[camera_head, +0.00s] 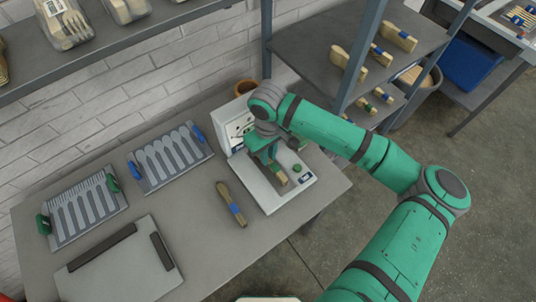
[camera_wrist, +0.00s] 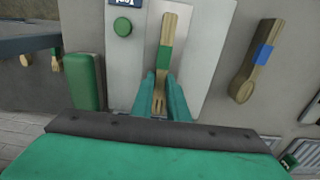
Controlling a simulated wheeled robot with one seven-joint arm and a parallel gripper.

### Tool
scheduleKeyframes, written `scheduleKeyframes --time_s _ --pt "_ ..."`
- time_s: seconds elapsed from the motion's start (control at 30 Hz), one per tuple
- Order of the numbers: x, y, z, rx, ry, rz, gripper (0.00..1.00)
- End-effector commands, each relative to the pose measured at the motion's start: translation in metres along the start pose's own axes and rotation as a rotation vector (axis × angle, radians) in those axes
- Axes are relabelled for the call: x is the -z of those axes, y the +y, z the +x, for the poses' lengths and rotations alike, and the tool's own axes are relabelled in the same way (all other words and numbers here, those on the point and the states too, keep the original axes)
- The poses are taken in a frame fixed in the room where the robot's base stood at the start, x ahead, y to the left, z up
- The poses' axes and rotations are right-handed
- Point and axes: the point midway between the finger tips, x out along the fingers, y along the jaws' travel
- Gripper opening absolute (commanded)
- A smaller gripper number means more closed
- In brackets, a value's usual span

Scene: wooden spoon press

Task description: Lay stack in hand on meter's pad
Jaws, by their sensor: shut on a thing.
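My gripper (camera_head: 271,156) is shut on a stack of wooden cutlery with a green band (camera_wrist: 166,52). The stack's tined end is between the fingers (camera_wrist: 162,88) and its other end points away from them. In the head view the stack (camera_head: 281,177) shows just past the fingers, over the meter's pad. The white meter (camera_head: 262,194) stands at the table's right end, with a green button (camera_wrist: 122,27) and a small display. The grey pad (camera_wrist: 149,40) shows beside the stack. I cannot tell whether the stack touches the pad.
A blue-banded stack (camera_head: 231,205) lies on the table left of the meter. Two slotted trays (camera_head: 171,157) and a flat board (camera_head: 118,265) lie further left. A shelf rack (camera_head: 372,30) with banded stacks stands behind right. A brown pot (camera_head: 246,87) is behind the meter.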

Motion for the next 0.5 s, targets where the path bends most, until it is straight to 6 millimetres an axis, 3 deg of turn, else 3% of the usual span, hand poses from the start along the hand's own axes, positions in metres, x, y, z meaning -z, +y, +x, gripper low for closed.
scheduleKeyframes --time_s 0.2,0.23,0.3,0.5 --pt "-0.0001 -0.0002 0.0028 0.001 0.000 0.001 0.00" --pt "-0.0002 0.0000 0.0031 0.000 -0.001 0.001 0.16" --pt "-0.0002 0.0001 0.0027 0.000 -0.001 0.000 0.33" --pt "-0.0002 0.0000 0.0026 0.000 0.000 0.000 0.33"
